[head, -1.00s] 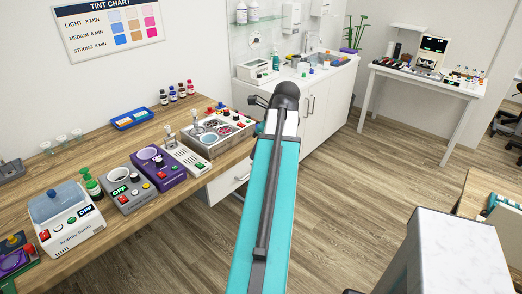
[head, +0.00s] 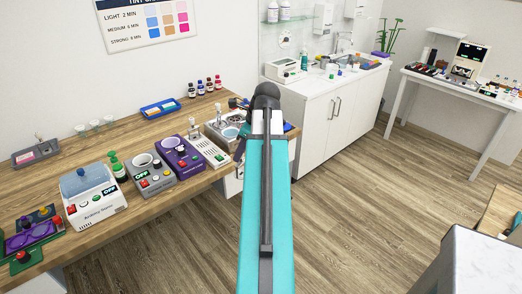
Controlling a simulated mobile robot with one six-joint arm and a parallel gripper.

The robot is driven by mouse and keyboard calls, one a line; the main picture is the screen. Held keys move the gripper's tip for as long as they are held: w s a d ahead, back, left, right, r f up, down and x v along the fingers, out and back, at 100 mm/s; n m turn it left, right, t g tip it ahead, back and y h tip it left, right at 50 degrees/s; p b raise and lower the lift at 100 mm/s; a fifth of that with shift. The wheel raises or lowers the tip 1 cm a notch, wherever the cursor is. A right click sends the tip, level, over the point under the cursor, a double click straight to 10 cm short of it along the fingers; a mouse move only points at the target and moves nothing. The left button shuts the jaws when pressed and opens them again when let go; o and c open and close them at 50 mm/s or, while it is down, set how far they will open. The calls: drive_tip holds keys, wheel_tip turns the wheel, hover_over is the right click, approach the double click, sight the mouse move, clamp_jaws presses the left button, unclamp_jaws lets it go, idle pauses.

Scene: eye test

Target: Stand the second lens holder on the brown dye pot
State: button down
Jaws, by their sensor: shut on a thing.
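A dye unit with several round pots (head: 213,136) stands at the right end of the wooden bench, partly behind my arm. A lens holder (head: 193,129), small, metallic and upright, stands at the back of the long pale module. Another upright metallic piece (head: 218,113), probably also a lens holder, stands at the dye unit's back left. I cannot tell which is the second one. My teal arm reaches over the bench's right end. Its dark joint and links cover my gripper, so I cannot see the jaws or their load.
A purple unit (head: 181,156), a grey unit (head: 151,176), a green pump bottle (head: 118,167) and a white box with a blue lid (head: 92,198) line the bench. A blue tray (head: 160,108) and small bottles (head: 205,87) stand behind.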

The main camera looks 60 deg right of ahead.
drive_tip(key=w+a+f+n+g+y+p, duration=0.15)
drive_tip(key=w+a+n, duration=0.65)
drive_tip(key=w+a, duration=1.35)
drive_tip(key=w+a+n+g, duration=0.2)
drive_tip(key=a+n, duration=0.5)
drive_tip(key=a, duration=0.6)
drive_tip(key=w+a+f+n+g+y, duration=0.1)
drive_tip(key=a+n+g, duration=0.2)
drive_tip(key=a+n, duration=0.5)
drive_tip(key=shift+w+a+f+p, duration=0.2)
drive_tip(key=shift+w+a+p, duration=0.25)
drive_tip(key=shift+a, duration=2.3)
drive_tip(key=shift+s+g, duration=0.1)
drive_tip(key=shift+g, duration=0.15)
drive_tip(key=shift+a, duration=0.15)
